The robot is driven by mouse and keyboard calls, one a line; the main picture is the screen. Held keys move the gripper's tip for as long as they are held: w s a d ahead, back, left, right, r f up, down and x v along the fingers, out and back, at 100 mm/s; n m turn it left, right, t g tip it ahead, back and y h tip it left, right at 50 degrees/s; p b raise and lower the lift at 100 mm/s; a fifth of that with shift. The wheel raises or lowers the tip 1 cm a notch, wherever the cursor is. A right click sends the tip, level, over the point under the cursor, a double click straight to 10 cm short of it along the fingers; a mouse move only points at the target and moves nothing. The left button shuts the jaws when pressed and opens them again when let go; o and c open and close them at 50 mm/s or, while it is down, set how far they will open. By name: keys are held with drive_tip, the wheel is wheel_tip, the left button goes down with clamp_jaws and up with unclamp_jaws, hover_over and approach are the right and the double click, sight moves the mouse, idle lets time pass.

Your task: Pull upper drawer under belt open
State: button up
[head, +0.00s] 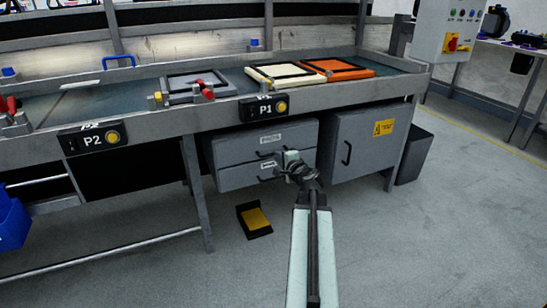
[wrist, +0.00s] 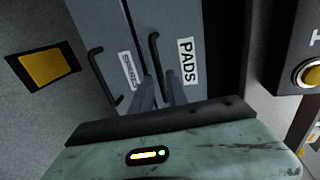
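The grey drawer unit under the belt has an upper drawer (head: 240,149) and a lower drawer (head: 240,178); both look shut in the head view. In the turned wrist view the upper drawer (wrist: 177,20) carries a PADS label and a black bar handle (wrist: 153,50). The lower drawer (wrist: 100,22) has its own handle (wrist: 96,65). My gripper (head: 291,157) is in front of the drawers' right part. In the wrist view its two fingers (wrist: 160,82) stand apart, one on each side of the upper handle's near end. Contact with the handle cannot be made out.
A grey cabinet (head: 365,143) with a yellow warning sign stands right of the drawers. The P1 button box (head: 264,107) hangs above them on the belt (head: 220,82) frame. A black and yellow pedal (head: 255,220) lies on the floor below.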

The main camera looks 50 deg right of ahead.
drive_tip(key=x, duration=0.5)
drive_tip(key=shift+w+b, duration=0.1)
drive_tip(key=shift+b, duration=0.3)
clamp_jaws()
drive_tip(key=shift+a, duration=0.1)
idle(0.8)
